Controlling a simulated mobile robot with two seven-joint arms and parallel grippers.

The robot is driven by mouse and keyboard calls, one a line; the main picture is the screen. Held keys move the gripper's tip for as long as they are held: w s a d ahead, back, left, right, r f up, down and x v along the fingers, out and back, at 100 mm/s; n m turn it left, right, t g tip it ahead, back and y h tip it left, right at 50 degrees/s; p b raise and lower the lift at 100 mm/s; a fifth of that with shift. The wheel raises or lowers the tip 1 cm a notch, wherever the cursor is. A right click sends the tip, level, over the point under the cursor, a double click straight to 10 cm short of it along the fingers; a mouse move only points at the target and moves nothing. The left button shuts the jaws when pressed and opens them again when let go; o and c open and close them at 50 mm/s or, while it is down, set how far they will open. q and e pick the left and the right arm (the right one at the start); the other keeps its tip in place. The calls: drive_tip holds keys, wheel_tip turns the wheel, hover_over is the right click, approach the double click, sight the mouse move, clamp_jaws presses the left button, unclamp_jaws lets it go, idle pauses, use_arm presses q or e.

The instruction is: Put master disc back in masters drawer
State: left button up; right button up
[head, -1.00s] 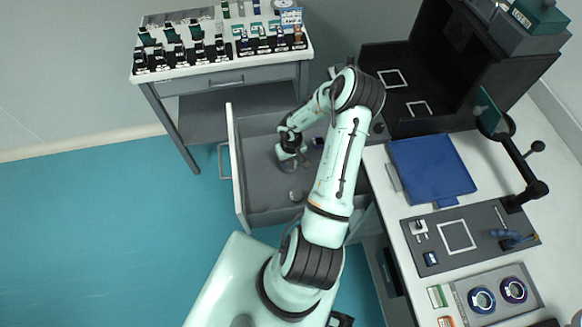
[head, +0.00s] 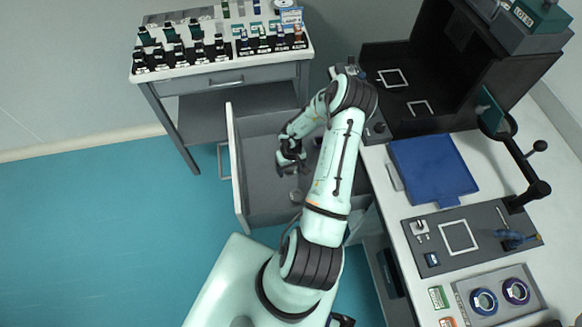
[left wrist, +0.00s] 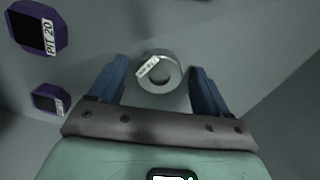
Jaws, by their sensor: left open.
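The drawer (head: 268,213) is pulled open beside the white bench. A small silver disc (head: 296,196) lies on its grey floor. My left gripper (head: 291,166) is down in the drawer, a little behind the disc in the head view. In the left wrist view its blue fingers (left wrist: 159,76) are open and apart, with the disc showing between and beyond their tips. I cannot make out my right gripper.
Purple-edged blocks, one labelled PIT 20 (left wrist: 38,28) and a smaller one (left wrist: 48,100), lie left in the left wrist view. A side table (head: 232,74) with several small bottles stands behind the drawer. The bench holds a blue tray (head: 432,165) and a grey plate (head: 480,225).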

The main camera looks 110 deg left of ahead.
sight(291, 170)
use_arm(q)
drive_tip(key=shift+r+p, duration=0.3)
drive_tip(key=shift+r, duration=0.15)
wheel_tip(291, 170, up, 11)
drive_tip(key=p, duration=0.1)
drive_tip(key=shift+r, duration=0.2)
